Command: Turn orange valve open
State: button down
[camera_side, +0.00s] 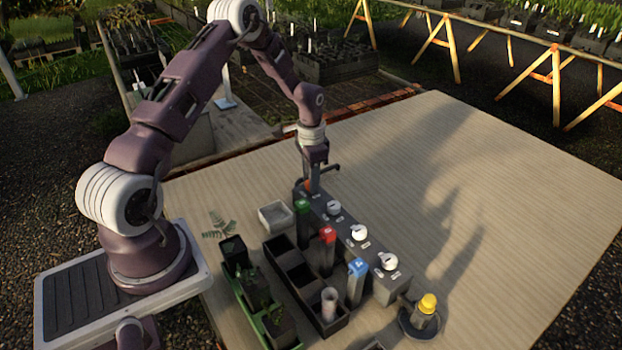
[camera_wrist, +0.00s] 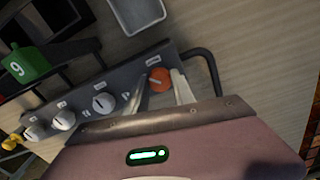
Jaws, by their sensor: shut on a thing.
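The orange valve (camera_wrist: 158,77) is a round knob at one end of a grey valve panel (camera_wrist: 119,77) in the wrist view. In the side view only a sliver of the orange valve (camera_side: 307,185) shows beside the fingers, at the far end of the panel (camera_side: 318,213). My gripper (camera_wrist: 163,83) has one pale finger on each side of the knob and is shut on it. In the side view my gripper (camera_side: 313,188) points down onto that end of the panel. The small labels by the knob are too blurred to read.
Several white knobs, such as one (camera_side: 358,232), line the panel. Green (camera_side: 303,208), red (camera_side: 327,235) and blue (camera_side: 357,268) capped tubes stand beside it. A black rack (camera_side: 283,245), grey tray (camera_side: 276,217) and yellow-topped item (camera_side: 427,303) are near. The board is clear at right.

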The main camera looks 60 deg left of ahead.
jog(key=n, duration=0.4)
jog(key=shift+n, duration=0.3)
jog(key=n, duration=0.4)
jog(key=shift+n, duration=0.4)
jog(key=c, duration=1.1)
grip_release()
jog(key=shift+o, duration=0.2)
jog(key=shift+r, duration=0.1)
